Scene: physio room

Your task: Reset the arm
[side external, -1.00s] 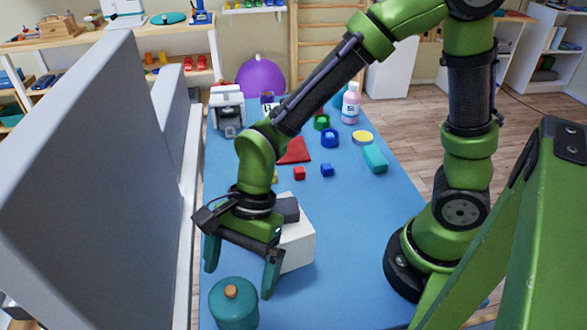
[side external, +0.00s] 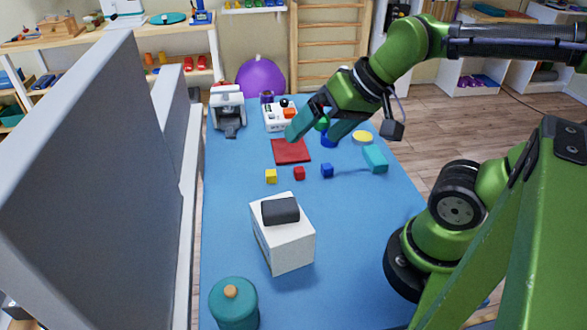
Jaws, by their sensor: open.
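My gripper (side external: 312,133) is open and empty, raised over the far part of the blue table (side external: 355,225). Its two teal fingers point toward the left and down, above and behind the red square mat (side external: 291,150) in the picture. My green arm reaches to it from the right side. The pink bottle seen earlier is hidden behind the gripper.
A white box (side external: 287,247) with a dark grey roll (side external: 280,210) on top and a teal lidded jar (side external: 235,303) stand in front. A grey panel (side external: 90,185) rises at left.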

